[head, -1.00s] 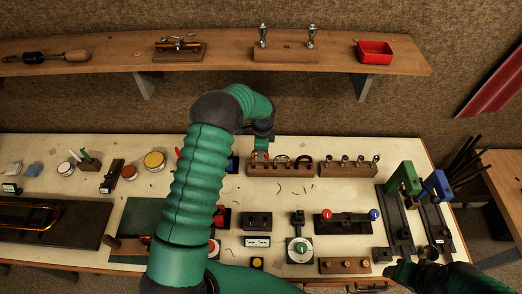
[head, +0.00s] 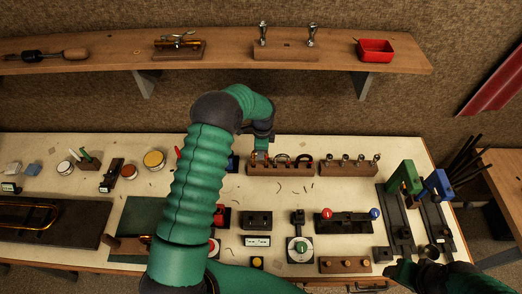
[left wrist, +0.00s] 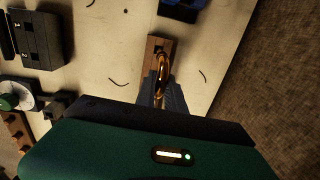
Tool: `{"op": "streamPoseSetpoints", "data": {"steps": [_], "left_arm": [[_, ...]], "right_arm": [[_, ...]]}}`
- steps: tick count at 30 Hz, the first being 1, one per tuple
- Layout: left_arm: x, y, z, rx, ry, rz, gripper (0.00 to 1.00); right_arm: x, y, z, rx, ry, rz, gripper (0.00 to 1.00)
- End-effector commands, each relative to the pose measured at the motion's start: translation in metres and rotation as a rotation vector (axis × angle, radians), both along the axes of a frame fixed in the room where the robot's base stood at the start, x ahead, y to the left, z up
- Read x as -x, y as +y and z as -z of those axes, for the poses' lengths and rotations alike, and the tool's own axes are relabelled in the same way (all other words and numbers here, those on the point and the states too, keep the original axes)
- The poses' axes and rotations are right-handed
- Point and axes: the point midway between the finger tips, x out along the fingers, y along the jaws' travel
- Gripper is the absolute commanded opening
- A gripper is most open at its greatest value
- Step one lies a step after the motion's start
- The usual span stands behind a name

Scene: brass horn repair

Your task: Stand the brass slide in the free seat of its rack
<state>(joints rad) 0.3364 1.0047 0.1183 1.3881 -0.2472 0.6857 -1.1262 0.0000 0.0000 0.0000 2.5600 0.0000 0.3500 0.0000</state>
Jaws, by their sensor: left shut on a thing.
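My left gripper (head: 261,154) points down at the left end of the wooden rack (head: 280,171), at the back of the bench. In the left wrist view its fingers (left wrist: 161,92) are shut on the brass slide (left wrist: 161,68), a shiny curved tube. The slide is over the end of the wooden rack (left wrist: 155,45); I cannot tell whether its lower end is seated or just above. Other curved slides stand in the rack to the right of my gripper in the head view. My right gripper (head: 398,270) is low at the right, its jaws unclear.
A second wooden rack (head: 348,169) with several metal parts stands just right of the first. Green (head: 404,178) and blue (head: 437,184) tools stand at the bench's right. Thin dark scraps lie on the clear surface in front of the rack. A shelf (head: 220,55) runs above.

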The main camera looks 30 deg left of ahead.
Motion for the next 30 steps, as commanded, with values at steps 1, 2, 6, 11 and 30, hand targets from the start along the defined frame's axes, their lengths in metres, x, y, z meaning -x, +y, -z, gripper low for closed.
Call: {"op": "streamPoseSetpoints", "data": {"steps": [1,2,6,11,30], "left_arm": [[0.000,0.000,0.002,0.000,0.000,0.000,0.00],[0.000,0.000,0.003,0.000,0.000,0.000,0.00],[0.000,0.000,0.006,0.000,0.000,0.000,0.00],[0.000,0.000,0.010,0.000,0.000,0.000,0.00],[0.000,0.000,0.026,-0.001,-0.001,0.000,0.00]], "right_arm": [[0.000,0.000,0.002,0.000,0.000,0.000,0.57],[0.000,0.000,0.002,0.000,0.000,0.000,0.57],[0.000,0.000,0.005,0.000,0.000,0.000,0.57],[0.000,0.000,0.007,0.000,0.000,0.000,0.57],[0.000,0.000,0.018,0.000,0.000,0.000,0.57]]}}
